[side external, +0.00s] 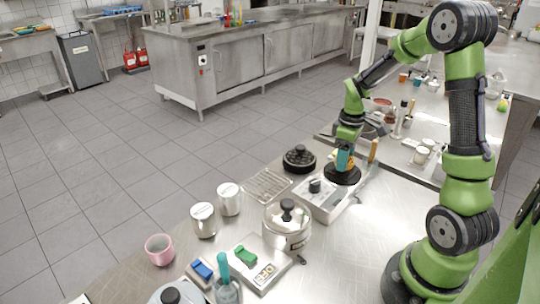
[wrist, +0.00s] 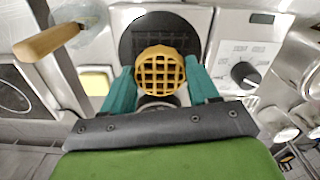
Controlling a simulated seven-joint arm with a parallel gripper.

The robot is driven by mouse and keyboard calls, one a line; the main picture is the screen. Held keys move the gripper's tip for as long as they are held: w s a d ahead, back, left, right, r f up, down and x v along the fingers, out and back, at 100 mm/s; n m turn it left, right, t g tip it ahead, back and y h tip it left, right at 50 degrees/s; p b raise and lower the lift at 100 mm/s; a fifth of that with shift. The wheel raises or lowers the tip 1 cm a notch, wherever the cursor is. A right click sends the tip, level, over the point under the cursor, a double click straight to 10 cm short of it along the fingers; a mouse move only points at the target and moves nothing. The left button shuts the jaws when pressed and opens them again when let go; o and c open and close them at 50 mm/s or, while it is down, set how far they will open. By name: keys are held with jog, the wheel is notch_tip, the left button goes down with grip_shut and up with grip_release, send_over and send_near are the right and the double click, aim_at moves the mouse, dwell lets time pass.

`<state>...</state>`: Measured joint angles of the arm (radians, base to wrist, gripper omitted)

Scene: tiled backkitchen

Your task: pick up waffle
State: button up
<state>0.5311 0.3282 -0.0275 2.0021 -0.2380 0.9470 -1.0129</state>
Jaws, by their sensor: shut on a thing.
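The waffle (wrist: 160,70) is round and golden brown with a square grid. In the wrist view it lies between the teal fingers of my gripper (wrist: 160,90), one finger on each side. My gripper (side external: 345,160) is shut on it. In the side view it shows only as a small orange patch beside the fingers, just above a black round plate (side external: 342,177). In the wrist view the black plate (wrist: 158,24) shows behind the waffle, with a faint grid on it. I cannot tell whether the waffle still touches the plate.
A steel appliance with a dark knob (wrist: 245,75) adjoins the plate. A wooden handle (wrist: 46,42) stands close on the left in the wrist view. A lidded pot (side external: 287,228), metal canisters (side external: 203,220) and a wire rack (side external: 265,186) stand on the counter. Bare counter lies right of the pot.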

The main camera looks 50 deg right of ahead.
jog(key=shift+r, duration=0.85)
jog(key=s+a+r, duration=0.1)
jog(key=s+a, duration=0.8)
jog(key=s, duration=0.4)
jog(key=w+a, duration=0.1)
jog(key=w, duration=0.4)
jog(key=w+n, duration=0.1)
jog(key=w, duration=0.5)
jog(key=w+a+n, duration=0.1)
jog(key=w, duration=0.4)
jog(key=shift+w+a+f, duration=0.2)
jog(key=shift+a+f, duration=0.05)
jog(key=shift+a, duration=0.05)
send_near(266, 184)
jog(key=s+r, duration=0.2)
jog(key=s, duration=0.1)
jog(key=w+m, duration=0.2)
jog(key=w, duration=0.1)
notch_tip(266, 184, down, 8)
jog(key=shift+f, duration=0.25)
jog(key=shift+f, duration=0.15)
